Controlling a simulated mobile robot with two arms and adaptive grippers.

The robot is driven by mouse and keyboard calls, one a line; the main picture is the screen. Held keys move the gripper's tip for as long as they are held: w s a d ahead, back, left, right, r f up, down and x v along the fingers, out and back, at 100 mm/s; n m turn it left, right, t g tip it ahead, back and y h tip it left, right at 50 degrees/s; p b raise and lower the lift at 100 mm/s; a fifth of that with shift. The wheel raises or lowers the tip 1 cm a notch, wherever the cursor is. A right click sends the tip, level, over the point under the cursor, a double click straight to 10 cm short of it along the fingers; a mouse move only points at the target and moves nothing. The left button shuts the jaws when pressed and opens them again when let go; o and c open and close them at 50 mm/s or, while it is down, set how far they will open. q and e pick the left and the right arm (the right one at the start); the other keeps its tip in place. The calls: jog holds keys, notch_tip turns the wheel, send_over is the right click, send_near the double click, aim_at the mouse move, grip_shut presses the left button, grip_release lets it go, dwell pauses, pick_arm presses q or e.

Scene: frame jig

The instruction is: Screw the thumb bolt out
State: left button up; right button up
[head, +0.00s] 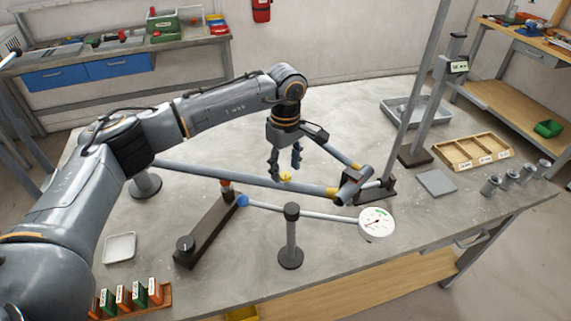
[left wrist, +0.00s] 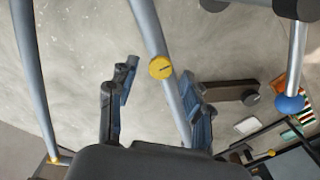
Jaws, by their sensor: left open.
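The thumb bolt has a round yellow head (head: 285,177), seated on the grey frame tube (head: 240,178). In the left wrist view the yellow head (left wrist: 160,67) shows face-on on the tube (left wrist: 152,25). My left gripper (head: 284,167) points down just above the bolt, its two dark fingers apart. In the left wrist view the open fingers of the gripper (left wrist: 158,82) stand on either side of the tube, with the yellow head near the middle of the gap. I cannot tell whether the fingertips reach down to its height. Nothing is held. My right gripper is not in view.
A post (head: 290,240) carries a rod with a blue ball (head: 242,200) and a dial gauge (head: 376,224) near the frame. A dark bar fixture (head: 208,230) stands to the left. A tall upright (head: 416,100) is at right.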

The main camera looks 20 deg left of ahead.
pick_arm(q)
jog(key=shift+f, duration=0.6)
grip_shut()
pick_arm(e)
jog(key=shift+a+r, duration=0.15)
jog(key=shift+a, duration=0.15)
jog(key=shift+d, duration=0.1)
